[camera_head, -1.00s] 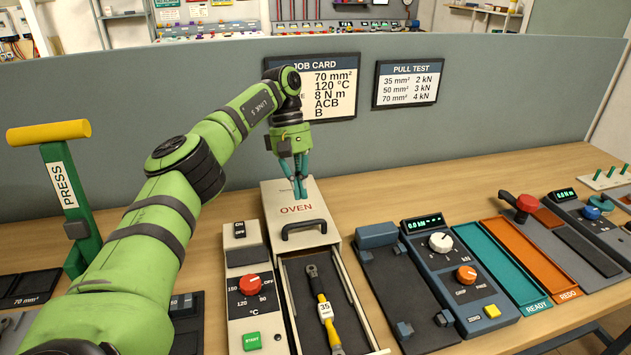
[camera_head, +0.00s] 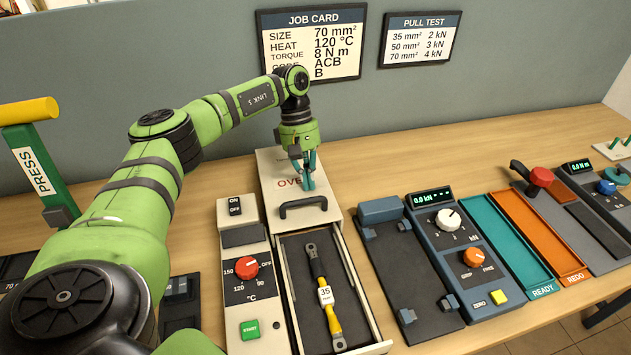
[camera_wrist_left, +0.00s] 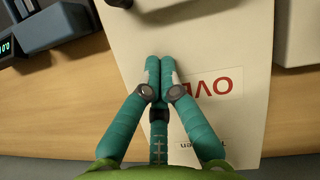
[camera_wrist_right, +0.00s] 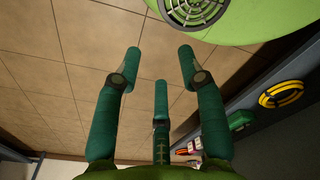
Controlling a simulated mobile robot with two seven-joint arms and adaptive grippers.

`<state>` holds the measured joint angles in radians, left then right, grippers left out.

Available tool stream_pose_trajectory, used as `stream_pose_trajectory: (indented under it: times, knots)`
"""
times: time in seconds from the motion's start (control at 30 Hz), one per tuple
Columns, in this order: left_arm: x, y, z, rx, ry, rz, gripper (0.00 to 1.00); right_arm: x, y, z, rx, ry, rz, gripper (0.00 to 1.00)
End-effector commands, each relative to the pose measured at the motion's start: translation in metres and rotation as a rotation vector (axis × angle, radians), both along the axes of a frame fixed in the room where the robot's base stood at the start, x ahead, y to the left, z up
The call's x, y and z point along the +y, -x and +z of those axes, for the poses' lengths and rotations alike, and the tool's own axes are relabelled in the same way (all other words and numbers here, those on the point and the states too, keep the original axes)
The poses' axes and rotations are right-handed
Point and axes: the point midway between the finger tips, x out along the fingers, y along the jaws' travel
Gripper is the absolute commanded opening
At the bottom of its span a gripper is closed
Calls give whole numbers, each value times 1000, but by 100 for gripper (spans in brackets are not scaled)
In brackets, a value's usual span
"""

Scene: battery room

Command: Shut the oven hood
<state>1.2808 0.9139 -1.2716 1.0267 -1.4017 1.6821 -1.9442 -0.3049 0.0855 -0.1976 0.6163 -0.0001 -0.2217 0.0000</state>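The oven has a cream hood (camera_head: 264,180) with a black handle (camera_head: 303,206) at its front edge. The hood sits at the back, leaving the dark oven bed (camera_head: 291,262) uncovered. On the bed lies a cable (camera_head: 318,278) with metal lugs, a yellow end and a "35" tag. My left gripper (camera_head: 308,187) is over the hood, behind the handle, covering part of the red OVEN lettering. In the left wrist view its fingertips (camera_wrist_left: 161,63) are together with nothing between them; contact with the hood cannot be told. My right gripper (camera_wrist_right: 160,60) is open and empty over the floor.
The oven control panel (camera_head: 241,308) with a red dial stands left of the bed. The pull tester (camera_head: 462,262) stands to the right, then the teal READY tray (camera_head: 506,243) and orange REDO tray (camera_head: 545,236). The green press (camera_head: 42,185) is at far left.

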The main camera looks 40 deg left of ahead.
Motion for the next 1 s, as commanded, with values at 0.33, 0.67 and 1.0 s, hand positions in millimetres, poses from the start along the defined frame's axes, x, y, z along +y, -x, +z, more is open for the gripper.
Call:
stream_pose_trajectory:
  times: [0.33, 0.67, 1.0]
  knots:
    - [-31, 16, 5, -1, 0, -3, 0, 3, -11, 25, -19, -5, 0, 40]
    - [-34, 17, 3, -1, 1, -1, 0, 10, -8, 24, -14, -13, -1, 40]
    - [-41, 23, 2, -2, 1, -2, 0, 10, -5, 21, -8, -13, 0, 40]
